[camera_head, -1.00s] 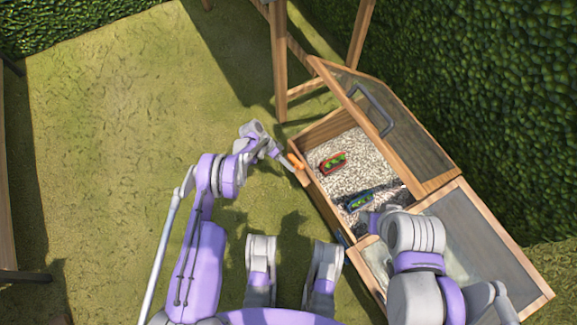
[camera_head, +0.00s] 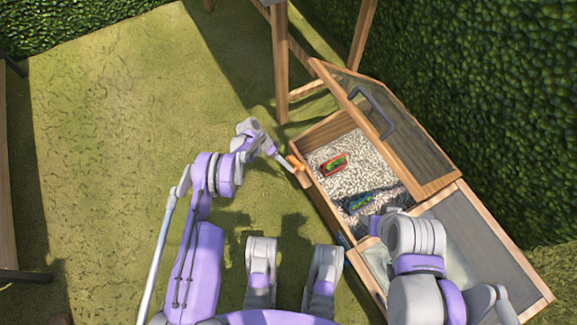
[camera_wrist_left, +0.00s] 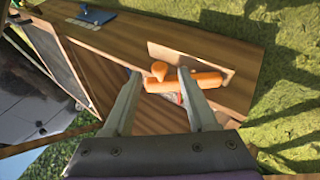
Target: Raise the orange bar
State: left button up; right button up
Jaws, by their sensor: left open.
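The orange bar (camera_head: 297,163) is on the outer left wall of the wooden planter box (camera_head: 322,203). In the left wrist view the orange bar (camera_wrist_left: 201,81) lies across a slot in the wood, with a short round peg beside it. My left gripper (camera_head: 288,164) is at the bar. In the wrist view my left gripper (camera_wrist_left: 160,76) is open, its fingertips close to the bar and the peg at its left end between them. Contact cannot be told. My right arm (camera_head: 414,240) reaches over the box's lower side; its fingers are hidden.
The hinged glazed lid (camera_head: 415,140) with a grey handle stands open. Inside the box a red tray (camera_head: 333,166) and a blue tray (camera_head: 362,200) with green plants sit on pale gravel. A wooden post (camera_head: 281,70) rises near the box's far corner. Grass lies open at left.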

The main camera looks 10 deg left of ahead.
pick_arm(q)
jog(key=p+v, duration=0.1)
jog(key=v, duration=0.7)
jog(key=shift+a+r, duration=0.2)
jog(key=shift+r, duration=0.05)
